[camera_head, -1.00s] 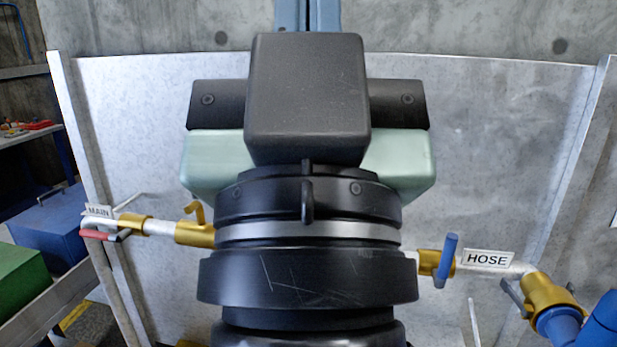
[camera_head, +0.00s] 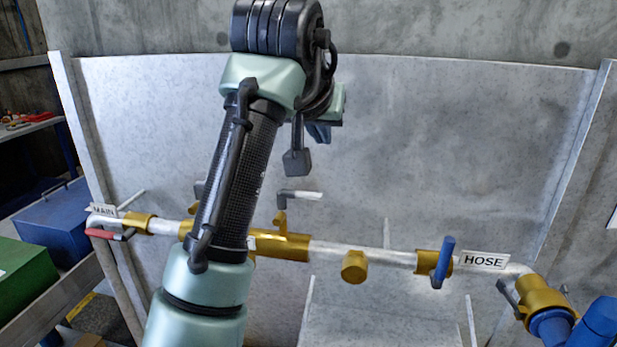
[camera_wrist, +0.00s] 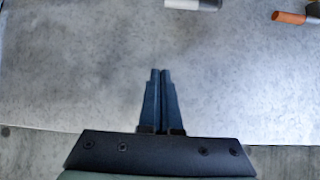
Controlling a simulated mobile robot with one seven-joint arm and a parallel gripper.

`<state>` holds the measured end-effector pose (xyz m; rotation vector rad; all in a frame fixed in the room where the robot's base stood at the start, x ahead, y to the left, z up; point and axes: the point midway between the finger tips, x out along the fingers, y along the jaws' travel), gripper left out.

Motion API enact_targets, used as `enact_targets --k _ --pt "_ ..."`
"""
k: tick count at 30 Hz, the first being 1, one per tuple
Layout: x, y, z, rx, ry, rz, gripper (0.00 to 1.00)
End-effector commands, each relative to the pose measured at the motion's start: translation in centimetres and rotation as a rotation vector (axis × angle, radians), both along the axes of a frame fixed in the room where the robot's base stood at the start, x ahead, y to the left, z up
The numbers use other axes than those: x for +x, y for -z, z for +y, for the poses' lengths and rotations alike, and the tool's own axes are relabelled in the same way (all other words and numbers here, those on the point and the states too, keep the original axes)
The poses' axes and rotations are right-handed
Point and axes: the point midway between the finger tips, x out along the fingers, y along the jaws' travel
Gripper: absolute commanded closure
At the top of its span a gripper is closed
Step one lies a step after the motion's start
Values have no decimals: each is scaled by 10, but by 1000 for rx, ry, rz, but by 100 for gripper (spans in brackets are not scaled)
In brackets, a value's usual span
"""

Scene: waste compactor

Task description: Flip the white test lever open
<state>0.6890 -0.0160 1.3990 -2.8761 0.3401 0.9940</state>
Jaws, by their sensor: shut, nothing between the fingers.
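The white test lever (camera_head: 300,195) has a grey arm and a white grip. In the head view it sticks out to the right above the brass fitting on the pipe, just right of my arm. A white-gripped lever end (camera_wrist: 193,4) is cut off at the top edge of the wrist view. My gripper (camera_wrist: 161,71) is shut and empty, its two dark fingers together, apart from that lever. In the head view my gripper (camera_head: 319,134) is small and partly hidden, above the lever.
The horizontal pipe (camera_head: 355,253) carries brass fittings, a red lever (camera_head: 98,234) by the MAIN tag (camera_head: 102,211) and a blue lever (camera_head: 444,262) by the HOSE tag (camera_head: 483,260). An orange-brown grip (camera_wrist: 289,17) shows in the wrist view. A grey metal panel (camera_head: 450,140) stands behind.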

Motion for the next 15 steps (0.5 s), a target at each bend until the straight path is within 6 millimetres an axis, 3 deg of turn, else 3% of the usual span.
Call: enact_targets --k 6,15 --pt "-6 11 24 30 -39 146 100" --pt "-7 12 25 30 -40 156 100"
